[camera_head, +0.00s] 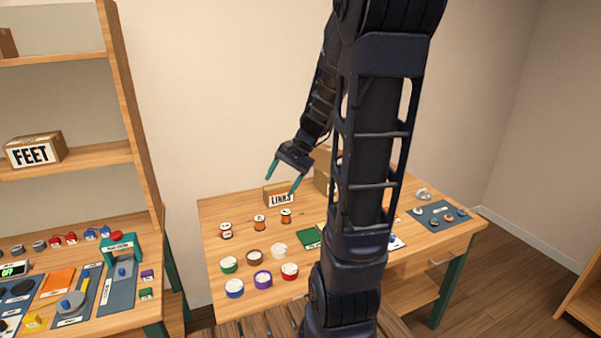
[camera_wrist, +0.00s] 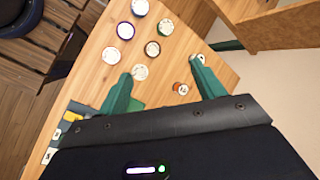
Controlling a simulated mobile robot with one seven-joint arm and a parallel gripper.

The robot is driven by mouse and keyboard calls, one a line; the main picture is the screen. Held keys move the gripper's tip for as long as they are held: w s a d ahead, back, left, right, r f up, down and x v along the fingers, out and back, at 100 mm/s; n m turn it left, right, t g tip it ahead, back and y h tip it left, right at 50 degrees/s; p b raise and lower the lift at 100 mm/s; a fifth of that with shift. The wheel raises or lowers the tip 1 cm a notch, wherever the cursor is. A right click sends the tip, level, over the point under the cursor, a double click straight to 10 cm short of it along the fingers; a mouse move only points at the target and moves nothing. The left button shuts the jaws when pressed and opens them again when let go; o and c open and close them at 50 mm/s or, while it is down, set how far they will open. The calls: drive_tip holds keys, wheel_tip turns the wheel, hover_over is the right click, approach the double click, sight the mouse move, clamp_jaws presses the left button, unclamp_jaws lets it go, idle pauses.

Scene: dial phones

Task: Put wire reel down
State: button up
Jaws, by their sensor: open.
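Several round reels with coloured rims stand on the wooden table: green (camera_head: 229,264), brown (camera_head: 254,256), white (camera_head: 279,250), blue (camera_head: 234,288), purple (camera_head: 263,279) and red (camera_head: 290,271). I cannot tell which one is the task's wire reel. My gripper (camera_head: 283,180) is open and empty, above the table's back part. In the wrist view its fingers (camera_wrist: 162,67) are spread, one tip overlapping the white reel (camera_wrist: 139,72), the other near a small spool.
A box labelled LINKS (camera_head: 279,196) stands at the table's back, with a larger cardboard box beside it. My arm hides the table's middle. A blue mat (camera_head: 432,216) with small parts lies at the right. A shelf with a FEET box (camera_head: 35,149) stands at the left.

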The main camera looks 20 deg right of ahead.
drive_tip(key=s+r+n+t+h, duration=0.4)
drive_tip(key=s+r+n+h, duration=0.2)
drive_tip(key=s, duration=0.7)
drive_tip(key=shift+d+r+n, duration=0.3)
drive_tip(key=shift+r+n, duration=0.8)
drive_tip(key=shift+r, duration=0.25)
drive_tip(key=shift+s, duration=0.1)
